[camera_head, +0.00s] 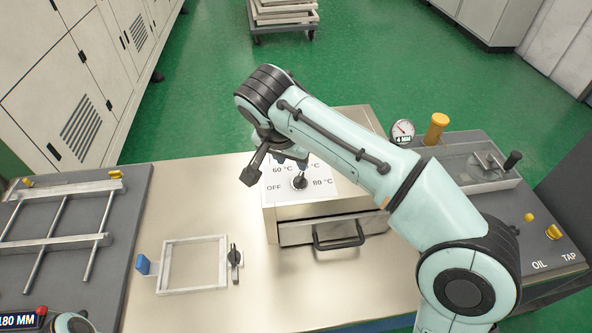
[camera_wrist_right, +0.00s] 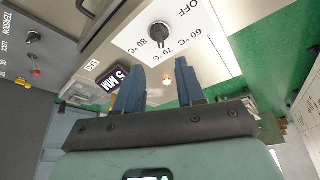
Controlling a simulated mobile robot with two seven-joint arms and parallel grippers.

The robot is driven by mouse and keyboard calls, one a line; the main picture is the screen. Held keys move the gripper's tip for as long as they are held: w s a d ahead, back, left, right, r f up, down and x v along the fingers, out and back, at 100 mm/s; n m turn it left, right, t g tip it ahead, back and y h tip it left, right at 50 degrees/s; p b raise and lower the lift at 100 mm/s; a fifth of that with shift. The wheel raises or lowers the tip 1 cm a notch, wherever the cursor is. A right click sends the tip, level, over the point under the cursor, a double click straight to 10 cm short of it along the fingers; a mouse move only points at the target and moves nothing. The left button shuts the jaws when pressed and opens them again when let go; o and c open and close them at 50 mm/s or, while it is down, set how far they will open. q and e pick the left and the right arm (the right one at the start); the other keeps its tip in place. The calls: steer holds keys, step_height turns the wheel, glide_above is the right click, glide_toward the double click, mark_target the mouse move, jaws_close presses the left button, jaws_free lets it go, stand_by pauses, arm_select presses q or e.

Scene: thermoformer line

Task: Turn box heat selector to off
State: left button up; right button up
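The heat selector (camera_head: 299,182) is a dark round knob on the white panel (camera_head: 325,192) on top of the beige box (camera_head: 283,212). The panel shows OFF at its left, 60 °C and 80 °C. In the right wrist view the knob (camera_wrist_right: 160,32) stands clear of the fingers, its pointer seemingly near 70–80 °C, not at OFF. My right gripper (camera_wrist_right: 160,82) is open, with two blue fingers apart and nothing held. My left gripper is not in view.
The box has a drawer with a black handle (camera_head: 340,240) in front.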

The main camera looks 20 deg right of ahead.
mark_target(299, 177)
steer(key=b+x, duration=0.1)
steer(key=x, duration=0.9)
steer(key=shift+w+d+f, duration=0.1)
steer(key=shift+w+f, duration=0.05)
steer(key=shift+f, duration=0.25)
jaws_close()
